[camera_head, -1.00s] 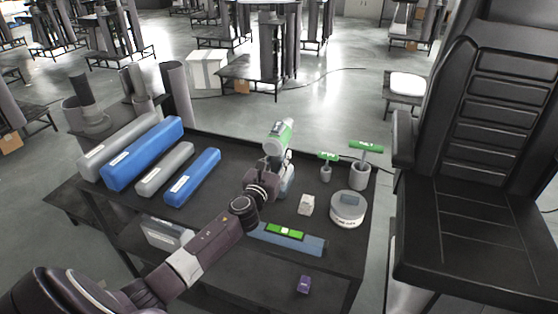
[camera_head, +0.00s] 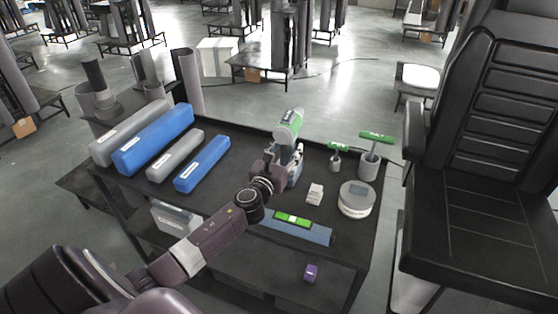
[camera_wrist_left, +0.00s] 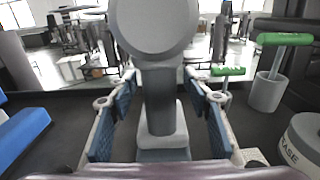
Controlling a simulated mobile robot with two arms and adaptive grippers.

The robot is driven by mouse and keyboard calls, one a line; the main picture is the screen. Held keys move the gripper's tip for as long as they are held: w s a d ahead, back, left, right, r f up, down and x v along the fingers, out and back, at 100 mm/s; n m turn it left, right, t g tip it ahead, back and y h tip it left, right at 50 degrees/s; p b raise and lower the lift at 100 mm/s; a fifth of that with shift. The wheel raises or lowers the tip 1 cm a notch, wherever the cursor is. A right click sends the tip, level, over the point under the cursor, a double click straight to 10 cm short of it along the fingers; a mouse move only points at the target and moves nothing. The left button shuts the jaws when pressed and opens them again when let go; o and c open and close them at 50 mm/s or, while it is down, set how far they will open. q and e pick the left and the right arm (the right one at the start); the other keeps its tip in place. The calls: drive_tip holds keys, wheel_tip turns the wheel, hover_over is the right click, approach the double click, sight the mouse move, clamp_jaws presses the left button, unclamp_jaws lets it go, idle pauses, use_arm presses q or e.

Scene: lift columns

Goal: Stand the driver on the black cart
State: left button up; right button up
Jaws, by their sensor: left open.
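I cannot tell whether the foot rests on the cart. My left gripper (camera_head: 284,168) is at the driver's handle. In the left wrist view its blue-padded fingers (camera_wrist_left: 160,98) are spread on both sides of the handle, with gaps showing. My right gripper is not in view.
Blue and grey long boxes (camera_head: 152,138) lie at left. Right of the driver are two green-handled tools (camera_head: 376,136) in grey holders, a white small box (camera_head: 315,193) and a round tin (camera_head: 356,198). A green-marked blue bar (camera_head: 300,228) lies in front. A black chair (camera_head: 480,215) stands right.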

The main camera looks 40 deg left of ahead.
use_arm(q)
drive_tip(key=v, duration=1)
drive_tip(key=shift+s+b, duration=0.25)
drive_tip(key=shift+b, duration=0.1)
